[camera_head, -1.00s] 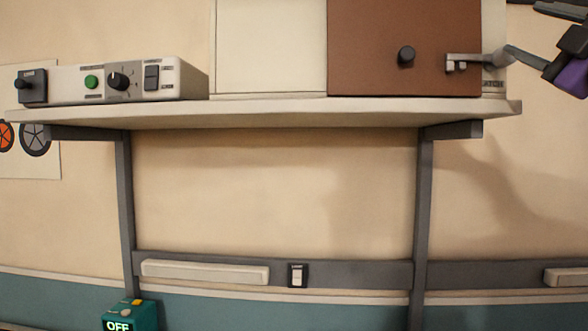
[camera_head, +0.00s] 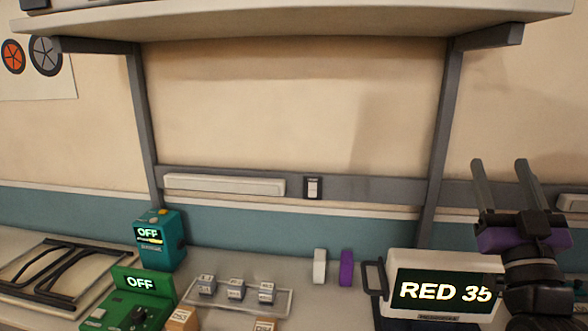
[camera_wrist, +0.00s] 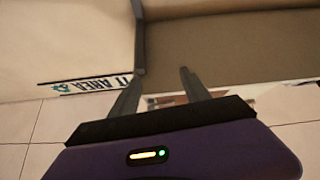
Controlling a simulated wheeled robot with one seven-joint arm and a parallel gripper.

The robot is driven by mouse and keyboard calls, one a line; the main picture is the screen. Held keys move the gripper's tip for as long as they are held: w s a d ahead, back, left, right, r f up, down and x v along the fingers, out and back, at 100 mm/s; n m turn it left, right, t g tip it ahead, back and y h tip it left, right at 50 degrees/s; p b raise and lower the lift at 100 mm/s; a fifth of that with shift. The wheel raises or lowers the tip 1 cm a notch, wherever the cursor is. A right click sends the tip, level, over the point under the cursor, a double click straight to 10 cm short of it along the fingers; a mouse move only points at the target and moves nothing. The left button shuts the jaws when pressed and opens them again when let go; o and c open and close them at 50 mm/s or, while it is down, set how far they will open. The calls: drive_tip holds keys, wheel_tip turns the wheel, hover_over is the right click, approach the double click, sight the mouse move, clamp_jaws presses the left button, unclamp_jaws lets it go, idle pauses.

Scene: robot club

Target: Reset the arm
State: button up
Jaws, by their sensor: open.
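My gripper (camera_head: 503,186) is at the right of the head view, its two dark fingers pointing up and spread apart. It is open and nothing is between the fingers. In the wrist view, my gripper (camera_wrist: 162,88) shows two separated fingers above a purple body, with a beige surface and a sign reading "AREA" (camera_wrist: 92,85) beyond.
A shelf (camera_head: 300,28) on grey brackets hangs overhead. On the bench are a teal device (camera_head: 158,240) and a green device (camera_head: 140,295), both reading "OFF", a tray of small blocks (camera_head: 285,308), a white piece (camera_head: 320,266) and a purple piece (camera_head: 346,267). A switch (camera_head: 313,188) is on the rail.

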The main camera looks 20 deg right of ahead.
drive_tip(key=s+a+f+g+y+b, duration=0.1)
drive_tip(key=s+a+f+y, duration=0.25)
drive_tip(key=a+f, duration=0.7)
drive_tip(key=s+a+f+g+y+b, duration=0.15)
drive_tip(key=s+a+f, duration=0.45)
drive_tip(key=f, duration=0.7)
drive_tip(key=s+a+f+n+g+y, duration=0.2)
drive_tip(key=s+a+f+y, duration=0.2)
drive_tip(key=s+a+f, duration=0.2)
drive_tip(key=s+a+f+n+g+y+b, duration=0.1)
drive_tip(key=s+a+f+n+g+y, duration=0.1)
drive_tip(key=s+a+f, duration=0.5)
drive_tip(key=s+f+n+y, duration=0.1)
drive_tip(key=s+f+y, duration=0.1)
drive_tip(key=s, duration=0.2)
drive_tip(key=shift+s+f, duration=0.15)
drive_tip(key=shift+s, duration=0.15)
drive_tip(key=shift+g, duration=0.25)
